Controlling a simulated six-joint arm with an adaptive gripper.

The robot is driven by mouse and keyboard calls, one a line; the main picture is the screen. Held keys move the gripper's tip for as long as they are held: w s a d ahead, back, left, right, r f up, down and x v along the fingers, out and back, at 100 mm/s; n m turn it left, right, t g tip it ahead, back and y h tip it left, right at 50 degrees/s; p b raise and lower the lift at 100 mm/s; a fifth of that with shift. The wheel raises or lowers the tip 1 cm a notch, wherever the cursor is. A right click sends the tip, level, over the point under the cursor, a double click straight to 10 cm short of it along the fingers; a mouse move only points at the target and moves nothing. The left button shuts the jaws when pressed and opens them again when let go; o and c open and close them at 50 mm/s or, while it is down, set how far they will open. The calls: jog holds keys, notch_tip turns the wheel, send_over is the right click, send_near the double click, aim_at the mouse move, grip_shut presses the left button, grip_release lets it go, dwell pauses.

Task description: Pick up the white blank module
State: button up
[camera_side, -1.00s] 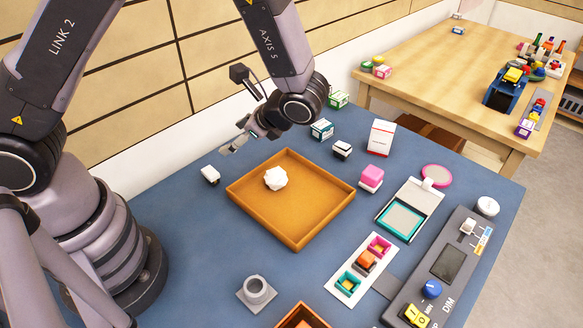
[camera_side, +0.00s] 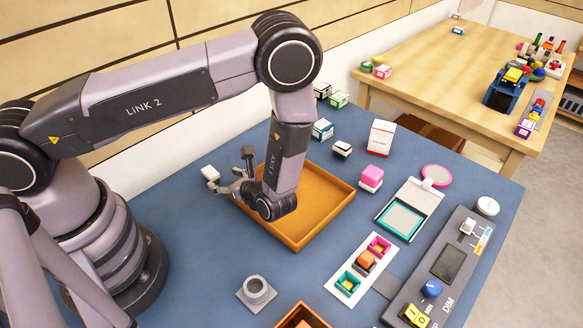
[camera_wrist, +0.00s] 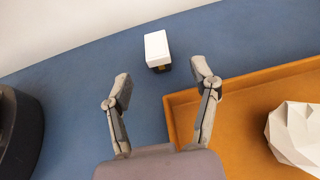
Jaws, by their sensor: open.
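The white blank module (camera_side: 210,173) is a small block with a white top and a dark underside. It lies on the blue table top left of the orange tray in the side view. In the wrist view the module (camera_wrist: 156,47) sits beyond the fingertips, roughly in line with the gap between them. My gripper (camera_side: 231,184) is low beside the tray's left corner, its fingers toward the module. In the wrist view my gripper (camera_wrist: 162,80) is open and empty, its fingers spread apart.
The orange tray (camera_side: 318,219) stands beside the gripper; a white faceted lump (camera_wrist: 296,134) lies in it. A grey ring holder (camera_side: 256,291) stands toward the front. A white-and-black block (camera_side: 342,149) and boxes stand behind. The blue table top (camera_side: 180,225) left of the tray is clear.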

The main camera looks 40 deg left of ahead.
aim_at(212, 174)
jog(key=x, duration=0.5)
jog(key=shift+s+a, duration=0.2)
grip_shut()
dwell(0.3)
